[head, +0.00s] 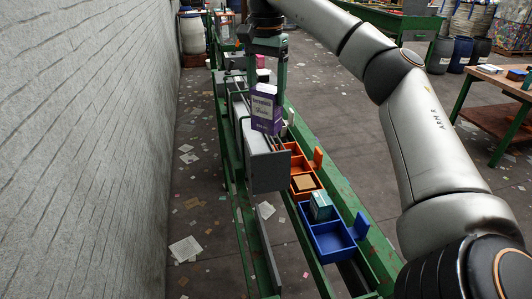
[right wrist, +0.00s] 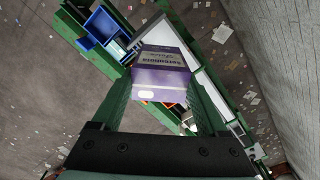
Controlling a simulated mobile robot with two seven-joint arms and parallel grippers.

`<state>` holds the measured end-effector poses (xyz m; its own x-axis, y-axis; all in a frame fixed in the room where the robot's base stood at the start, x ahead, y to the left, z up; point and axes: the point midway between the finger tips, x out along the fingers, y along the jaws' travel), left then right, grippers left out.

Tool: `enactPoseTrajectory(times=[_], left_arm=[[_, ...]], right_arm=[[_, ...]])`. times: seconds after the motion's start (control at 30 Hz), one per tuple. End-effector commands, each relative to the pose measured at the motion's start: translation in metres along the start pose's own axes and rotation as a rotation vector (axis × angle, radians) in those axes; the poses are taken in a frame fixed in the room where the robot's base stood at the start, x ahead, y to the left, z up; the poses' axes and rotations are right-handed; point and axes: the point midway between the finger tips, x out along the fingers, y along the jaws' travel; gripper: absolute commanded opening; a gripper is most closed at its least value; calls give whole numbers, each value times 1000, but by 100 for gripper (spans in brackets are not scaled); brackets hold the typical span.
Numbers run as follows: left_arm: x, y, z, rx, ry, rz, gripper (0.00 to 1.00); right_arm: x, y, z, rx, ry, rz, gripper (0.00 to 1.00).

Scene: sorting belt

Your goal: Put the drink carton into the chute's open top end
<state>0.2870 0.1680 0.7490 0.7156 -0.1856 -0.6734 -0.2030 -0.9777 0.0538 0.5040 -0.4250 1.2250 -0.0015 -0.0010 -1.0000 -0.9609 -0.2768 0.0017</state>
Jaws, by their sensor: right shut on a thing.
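The drink carton (head: 266,112) is a purple and white box with print on its face. My right gripper (head: 267,86) is shut on it from above and holds it upright, slightly tilted. In the right wrist view the carton (right wrist: 160,78) sits between the two green fingers. The grey metal body that looks like the chute (head: 268,174) stands on the green belt frame just below and in front of the carton in the head view. The carton overlaps its upper part there, so its open top end is hidden or cannot be made out. My left gripper is not in view.
A blue divided bin (head: 327,243) with a teal and white box (head: 320,206) and an orange bin (head: 300,163) with a brown box (head: 304,183) line the green frame (head: 344,189). A grey wall (head: 90,150) runs along the left. Scraps litter the floor.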

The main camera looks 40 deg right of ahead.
Motion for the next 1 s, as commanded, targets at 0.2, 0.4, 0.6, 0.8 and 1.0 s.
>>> enactPoseTrajectory(times=[0.2,0.4,0.6,0.8,1.0], left_arm=[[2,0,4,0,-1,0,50],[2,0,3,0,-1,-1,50],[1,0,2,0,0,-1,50],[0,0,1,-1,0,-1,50],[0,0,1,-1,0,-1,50]], right_arm=[[58,1,0,0,0,3,0],[82,0,0,-1,1,0,0],[105,1,0,-1,0,2,0],[133,0,0,0,0,-1,0],[136,0,0,0,0,-2,0]])
